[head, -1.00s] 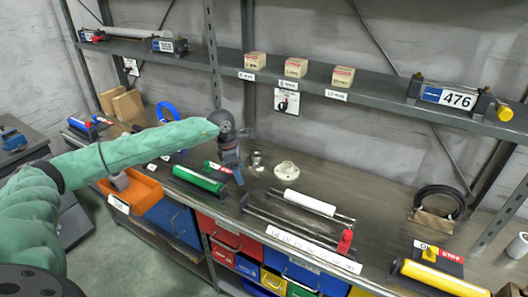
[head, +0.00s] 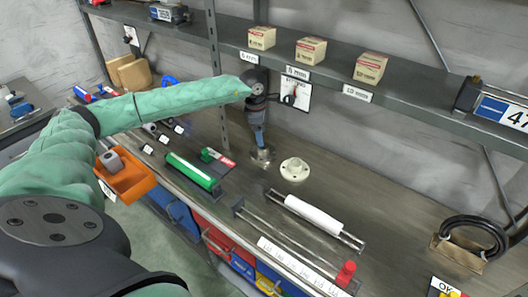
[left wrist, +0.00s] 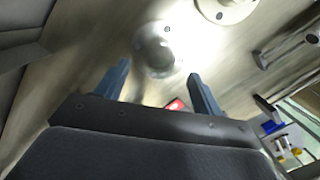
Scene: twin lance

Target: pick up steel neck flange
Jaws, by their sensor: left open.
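The steel neck flange (head: 262,159) stands on the workbench, just left of a cream round flange (head: 294,169). In the left wrist view the steel flange (left wrist: 158,52) is a round, shiny metal piece with a raised neck. My left gripper (head: 260,146) points down just above it and partly hides it in the head view. In the left wrist view the left gripper (left wrist: 158,76) is open, its two fingers on either side below the flange in the picture. I cannot tell whether they touch it. My right gripper is not in view.
A green cylinder (head: 192,171) lies left of the flange, and a white roller on rods (head: 313,214) lies to the right. A shelf (head: 400,85) with small boxes runs above the back of the bench. Bare bench (head: 385,200) lies to the right.

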